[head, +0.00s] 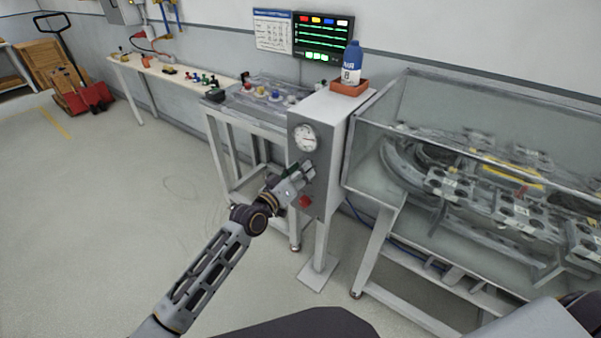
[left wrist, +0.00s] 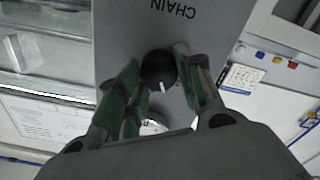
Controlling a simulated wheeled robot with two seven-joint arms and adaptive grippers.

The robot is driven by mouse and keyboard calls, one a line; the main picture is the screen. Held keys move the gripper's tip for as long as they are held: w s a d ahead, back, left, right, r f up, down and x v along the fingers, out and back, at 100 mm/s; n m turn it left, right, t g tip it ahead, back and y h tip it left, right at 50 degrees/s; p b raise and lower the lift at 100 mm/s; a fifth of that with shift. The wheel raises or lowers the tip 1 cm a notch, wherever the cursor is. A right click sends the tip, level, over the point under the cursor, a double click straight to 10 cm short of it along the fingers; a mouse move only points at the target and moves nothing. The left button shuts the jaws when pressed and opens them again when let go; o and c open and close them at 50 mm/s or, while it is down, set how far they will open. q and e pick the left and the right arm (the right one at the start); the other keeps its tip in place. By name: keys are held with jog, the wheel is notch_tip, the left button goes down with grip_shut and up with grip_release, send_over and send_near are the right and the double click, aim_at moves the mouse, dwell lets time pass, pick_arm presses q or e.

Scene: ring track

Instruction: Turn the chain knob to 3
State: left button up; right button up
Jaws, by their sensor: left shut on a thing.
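The chain knob (left wrist: 158,69) is round and black with a short white mark, which points down in the left wrist view. It sits on a grey panel (left wrist: 205,20) under the upside-down word CHAIN. My left gripper (left wrist: 160,80) is shut on the knob, with a green-padded finger at each side. In the head view my left gripper (head: 302,172) is at the front of the grey control post (head: 323,190), between the white dial gauge (head: 305,138) and a red button (head: 305,201). It hides the knob there. No number scale is readable. My right gripper is not in view.
A glass-walled case (head: 400,185) with machinery stands right of the post. A blue-and-white bottle (head: 351,65) stands in an orange tray (head: 349,89) on the post. A bench (head: 185,82) with small parts runs left.

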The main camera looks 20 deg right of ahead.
pick_arm(q)
jog(key=o, duration=1)
jog(key=shift+o, duration=0.2)
jog(key=v, duration=1.2)
dwell(0.7)
